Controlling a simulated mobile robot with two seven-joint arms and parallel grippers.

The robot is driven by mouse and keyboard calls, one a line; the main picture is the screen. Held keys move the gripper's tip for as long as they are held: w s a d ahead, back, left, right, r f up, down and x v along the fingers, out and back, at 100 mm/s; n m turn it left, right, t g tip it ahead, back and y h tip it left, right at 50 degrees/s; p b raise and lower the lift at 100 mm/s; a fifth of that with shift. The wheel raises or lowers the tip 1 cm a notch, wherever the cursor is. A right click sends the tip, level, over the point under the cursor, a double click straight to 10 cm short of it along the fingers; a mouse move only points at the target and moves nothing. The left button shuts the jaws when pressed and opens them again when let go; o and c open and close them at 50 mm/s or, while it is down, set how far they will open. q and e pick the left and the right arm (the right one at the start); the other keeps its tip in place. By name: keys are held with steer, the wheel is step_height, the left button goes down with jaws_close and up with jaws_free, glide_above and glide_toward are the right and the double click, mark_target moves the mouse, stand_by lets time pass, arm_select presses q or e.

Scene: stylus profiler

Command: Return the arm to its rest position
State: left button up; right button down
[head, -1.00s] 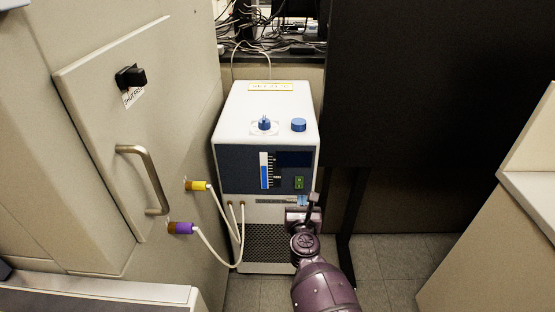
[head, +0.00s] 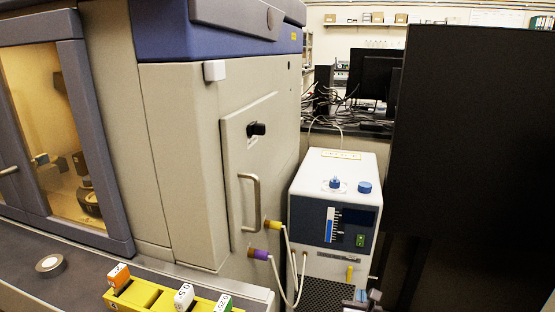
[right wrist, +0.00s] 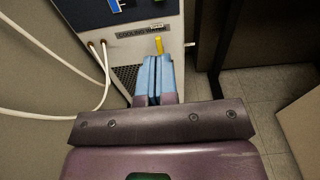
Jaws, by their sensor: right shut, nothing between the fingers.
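My right gripper (head: 362,295) shows at the bottom edge of the head view, in front of the white and dark blue cooling unit (head: 331,169). In the right wrist view its two blue fingers (right wrist: 153,70) are pressed together with nothing between them. A small yellow lever (head: 349,273) is on the unit's front below the dark panel. It also shows in the right wrist view (right wrist: 159,44), just beyond the fingertips; I cannot tell the exact gap. Most of my right arm is out of the head view. My left gripper is not in view.
A large beige cabinet (head: 180,160) stands left of the unit, with yellow and purple hose fittings (head: 258,254) and white hoses between them. A black panel (head: 470,160) stands on the right. A yellow rack (head: 150,297) with labelled blocks lies front left. Bare floor (right wrist: 245,95) shows right of the fingers.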

steer(key=a+r+n+t+y, duration=0.1)
steer(key=a+r+n+y, duration=0.2)
steer(key=n, duration=0.6)
steer(key=a+r+n+t+y, duration=0.1)
steer(key=r+n+y, duration=0.1)
steer(key=r+n, duration=0.5)
steer(key=s+d+n+g+y+p, duration=0.1)
steer(key=s+d+n+y+p, duration=0.15)
steer(key=s+n, duration=0.8)
arm_select(q)
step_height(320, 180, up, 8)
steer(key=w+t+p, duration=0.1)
steer(key=p, duration=0.5)
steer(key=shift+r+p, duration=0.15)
steer(key=shift+p, duration=0.25)
arm_select(e)
steer(key=s+d+f+n+g+h, duration=0.1)
steer(key=s+n, duration=0.3)
steer(key=s, duration=0.6)
steer(key=s+d+f+n+g, duration=0.3)
steer(key=s+d+f+n, duration=0.1)
steer(key=s, duration=0.6)
steer(key=s+d+f+n+g+h, duration=0.1)
steer(key=s+n, duration=0.4)
steer(key=s, duration=0.5)
steer(key=shift+s+d+f+n+g+h, duration=0.4)
steer(key=shift+d+f+g, duration=0.3)
steer(key=shift+g, duration=0.1)
